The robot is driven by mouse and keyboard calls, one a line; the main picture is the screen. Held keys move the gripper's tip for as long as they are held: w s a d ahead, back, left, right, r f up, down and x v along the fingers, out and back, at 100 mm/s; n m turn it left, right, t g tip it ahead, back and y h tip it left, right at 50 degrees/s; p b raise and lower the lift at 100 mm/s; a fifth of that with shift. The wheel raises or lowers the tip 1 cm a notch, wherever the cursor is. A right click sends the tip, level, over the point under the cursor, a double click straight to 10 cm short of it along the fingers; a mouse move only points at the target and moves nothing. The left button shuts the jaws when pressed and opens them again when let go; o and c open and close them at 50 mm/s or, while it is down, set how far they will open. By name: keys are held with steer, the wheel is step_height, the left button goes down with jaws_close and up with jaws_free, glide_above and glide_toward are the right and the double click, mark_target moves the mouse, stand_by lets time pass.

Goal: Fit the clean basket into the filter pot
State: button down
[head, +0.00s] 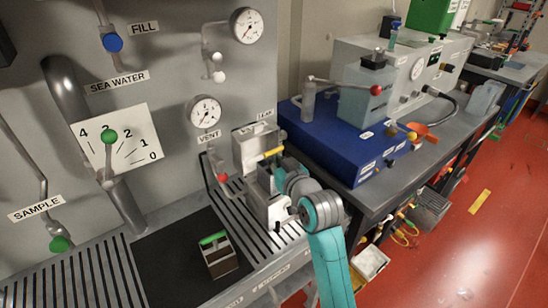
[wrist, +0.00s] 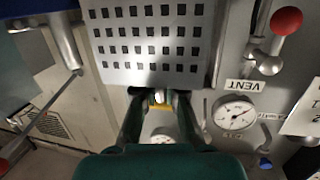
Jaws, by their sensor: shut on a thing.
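My gripper (head: 272,174) is at the right end of the grey panel, shut on the yellow grip of a basket. In the head view the yellow grip (head: 273,152) shows just above it. In the wrist view both fingers meet at a small yellow part (wrist: 158,98), and the basket's perforated grey wall (wrist: 150,48) spans the top. A light grey box-like housing (head: 247,140), probably the filter pot or its lid, stands behind the gripper. My gripper and wrist hide its lower part, so I cannot tell whether the basket is inside it or in front of it.
A second basket with a green grip (head: 215,239) and brownish inside stands on the black mat (head: 165,262). A slotted drain tray (head: 72,285) lies below the panel. A red-knobbed vent lever (head: 222,178) is close left of my gripper. A blue-based apparatus (head: 345,150) stands right.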

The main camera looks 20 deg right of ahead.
steer(key=shift+f, duration=2.05)
steer(key=c, duration=1.2)
jaws_free()
steer(key=shift+f, duration=0.1)
steer(key=v, duration=1.2)
